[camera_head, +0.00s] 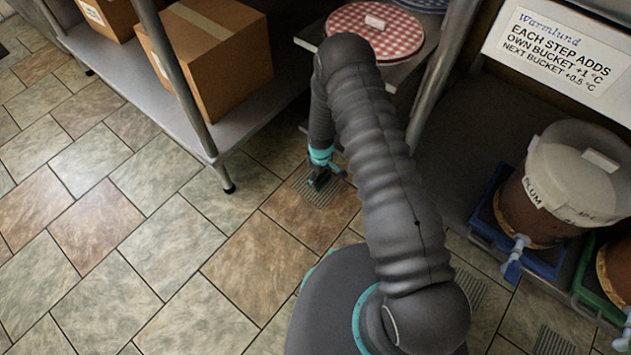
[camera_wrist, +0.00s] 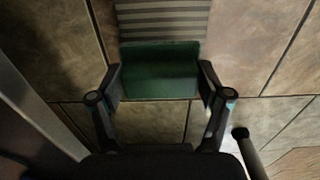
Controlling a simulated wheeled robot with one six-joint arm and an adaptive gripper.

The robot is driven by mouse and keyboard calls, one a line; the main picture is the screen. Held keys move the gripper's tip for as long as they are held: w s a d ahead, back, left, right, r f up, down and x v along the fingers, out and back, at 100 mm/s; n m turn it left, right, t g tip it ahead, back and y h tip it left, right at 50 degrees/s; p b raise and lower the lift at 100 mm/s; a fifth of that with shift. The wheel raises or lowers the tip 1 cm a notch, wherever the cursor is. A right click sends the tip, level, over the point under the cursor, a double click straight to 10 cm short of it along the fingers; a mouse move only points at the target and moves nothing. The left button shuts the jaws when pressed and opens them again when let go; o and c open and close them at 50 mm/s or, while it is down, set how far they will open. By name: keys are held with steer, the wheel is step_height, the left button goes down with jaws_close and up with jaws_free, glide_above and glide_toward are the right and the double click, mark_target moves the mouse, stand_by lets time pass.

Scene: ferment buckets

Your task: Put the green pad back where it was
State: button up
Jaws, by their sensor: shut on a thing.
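My gripper (camera_wrist: 160,82) is shut on the green pad (camera_wrist: 160,70), with one finger at each side of it. The pad is a flat dark green piece, seen in the wrist view just short of a striped metal floor grate (camera_wrist: 162,18). In the head view my gripper (camera_head: 319,180) is low, near the tiled floor by the grate (camera_head: 341,200). The pad is too small and dark there to make out clearly.
A bucket labelled PLUM (camera_head: 541,200) stands on a blue tray (camera_head: 536,260) at right, with another bucket on a green tray (camera_head: 582,282) beside it. A metal shelf (camera_head: 235,118) holds cardboard boxes (camera_head: 205,60). The tiled floor at left is clear.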

steer(key=shift+w+a+f, duration=0.25)
steer(key=shift+a+f, duration=0.2)
steer(key=shift+a, duration=0.2)
steer(key=shift+f, duration=2)
steer(key=shift+f, duration=0.15)
steer(key=o, duration=1.1)
steer(key=shift+c, duration=0.2)
